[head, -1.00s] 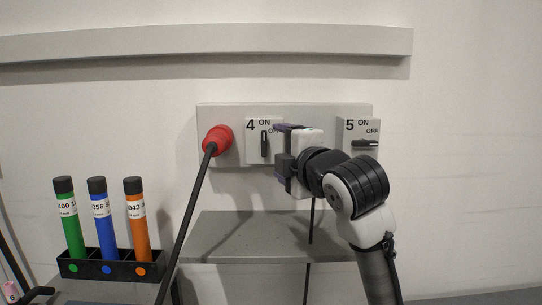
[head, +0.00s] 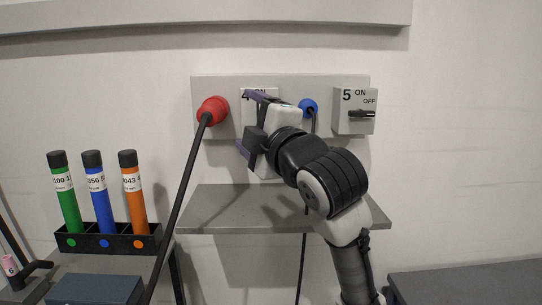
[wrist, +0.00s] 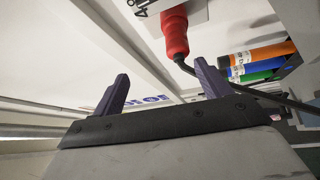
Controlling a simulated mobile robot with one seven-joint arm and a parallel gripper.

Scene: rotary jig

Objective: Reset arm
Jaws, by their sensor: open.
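My gripper (head: 247,122) is open and tilted in front of switch box 4 (head: 248,92). It hides most of that box, including its lever, and I cannot tell whether it touches it. In the wrist view my gripper (wrist: 160,72) shows two purple fingers spread apart with nothing between them. Beyond them are a pale surface and a strip of blue lettering. My arm (head: 325,180) reaches up from the bottom right.
The wall panel (head: 220,83) carries a red plug (head: 213,111) with a thick dark cable, a blue plug (head: 308,106) and switch box 5 (head: 354,112), its lever horizontal towards OFF. A grey shelf (head: 215,208) is below. A black rack (head: 100,240) holds green, blue and orange tubes.

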